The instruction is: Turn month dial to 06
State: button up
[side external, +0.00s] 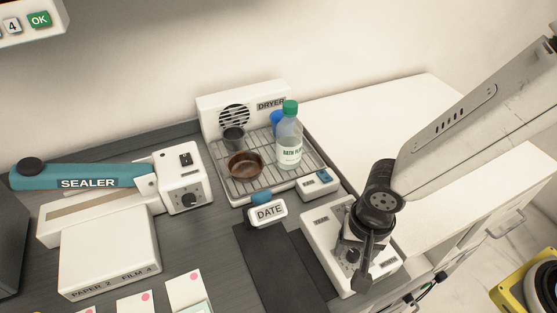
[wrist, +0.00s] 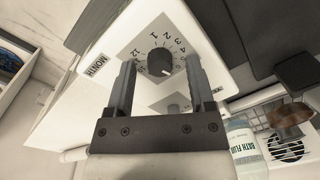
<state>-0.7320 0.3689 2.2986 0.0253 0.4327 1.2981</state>
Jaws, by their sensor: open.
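The month dial (wrist: 159,62) is a small dark round knob on a white-grey face with numbers around it, beside the label MONTH. Its pointer is too small to read. My gripper (wrist: 161,66) is open, with one finger on each side of the dial in the wrist view; I cannot tell whether they touch it. A second dial (wrist: 174,107) shows partly behind my gripper. In the side view, my gripper (side external: 363,272) points down over the white dial box (side external: 317,226) and hides much of its face.
A DATE stamp block (side external: 267,211) stands left of the box by a dark mat (side external: 275,262). Behind are the dryer rack (side external: 243,190) with a brown bowl (side external: 244,165) and a bath fluid bottle (side external: 289,140). A teal-armed sealer (side external: 85,177) is at left.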

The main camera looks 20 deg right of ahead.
aim_at(357, 254)
jog(key=shift+s+d+r, duration=0.1)
jog(key=shift+r, duration=1.8)
jog(key=shift+s+d+r, duration=0.1)
jog(key=shift+r, duration=1.8)
jog(key=shift+w, duration=0.1)
jog(key=w+d+f+n+t, duration=0.1)
jog(key=w+d+n, duration=0.1)
jog(key=d, duration=0.9)
jog(key=w+d+f+n+t, duration=0.1)
jog(key=d+n, duration=0.3)
jog(key=d, duration=0.7)
jog(key=shift+w+n, duration=0.4)
jog(key=shift+w, duration=0.05)
jog(key=shift+a, duration=0.1)
